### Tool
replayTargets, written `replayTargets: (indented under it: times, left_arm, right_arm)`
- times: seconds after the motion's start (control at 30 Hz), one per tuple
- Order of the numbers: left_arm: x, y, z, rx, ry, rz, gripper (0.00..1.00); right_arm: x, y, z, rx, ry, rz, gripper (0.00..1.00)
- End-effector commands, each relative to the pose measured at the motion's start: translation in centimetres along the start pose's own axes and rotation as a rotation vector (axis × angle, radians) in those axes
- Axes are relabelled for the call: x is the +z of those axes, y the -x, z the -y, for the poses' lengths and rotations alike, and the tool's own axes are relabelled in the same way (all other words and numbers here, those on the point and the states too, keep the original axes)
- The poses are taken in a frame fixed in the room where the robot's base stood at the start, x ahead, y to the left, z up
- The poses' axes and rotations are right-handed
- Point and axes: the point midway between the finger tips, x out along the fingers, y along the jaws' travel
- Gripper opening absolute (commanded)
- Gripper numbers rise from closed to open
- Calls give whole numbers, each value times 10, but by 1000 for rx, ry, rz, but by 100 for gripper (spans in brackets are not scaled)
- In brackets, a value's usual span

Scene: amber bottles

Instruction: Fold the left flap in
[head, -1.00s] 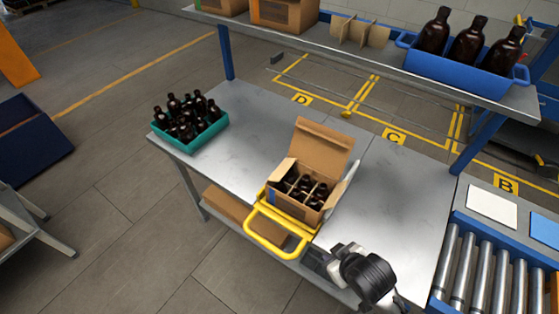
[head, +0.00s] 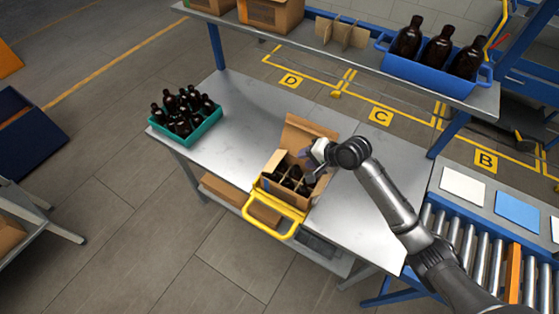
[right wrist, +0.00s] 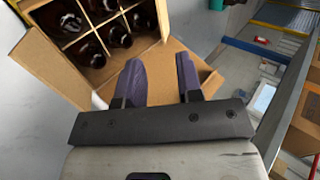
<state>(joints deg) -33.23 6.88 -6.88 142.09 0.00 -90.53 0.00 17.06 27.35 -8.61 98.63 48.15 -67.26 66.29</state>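An open cardboard box (head: 280,202) stands on the table with dark bottles (head: 290,178) between dividers. Its tall back flap (head: 306,132) stands up. My right gripper (head: 314,162) is at the box's back right, in front of part of the back flap. In the right wrist view, its two purple fingers (right wrist: 161,82) are apart and empty, over a cardboard flap (right wrist: 203,77) beside the bottle compartments. My left gripper is not in view.
A yellow-handled frame (head: 272,222) holds the box's front at the table edge. A teal crate (head: 206,130) of bottles stands at the left. A shelf with a blue tray (head: 430,77) hangs behind. A roller conveyor (head: 485,240) is at the right. Bare table (head: 240,140) lies between crate and box.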

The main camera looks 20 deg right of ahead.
Motion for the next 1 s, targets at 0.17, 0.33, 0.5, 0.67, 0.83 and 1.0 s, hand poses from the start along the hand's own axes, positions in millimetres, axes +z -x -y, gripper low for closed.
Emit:
replayTargets:
  times: [0.17,0.33,0.5,0.67,0.83,1.0]
  left_arm:
    - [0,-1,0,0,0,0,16]
    - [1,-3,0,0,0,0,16]
    - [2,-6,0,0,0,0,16]
    - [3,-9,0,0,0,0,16]
    - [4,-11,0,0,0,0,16]
    - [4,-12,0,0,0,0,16]
  right_arm:
    - [0,-18,1,-5,-21,3,33]
    - [1,-50,1,-3,-19,3,33]
    - [1,-82,0,-1,-17,2,33]
    - [0,-107,0,-2,-16,1,33]
    - [0,-125,0,-2,-16,1,33]
    - [1,-134,1,-2,-15,1,33]
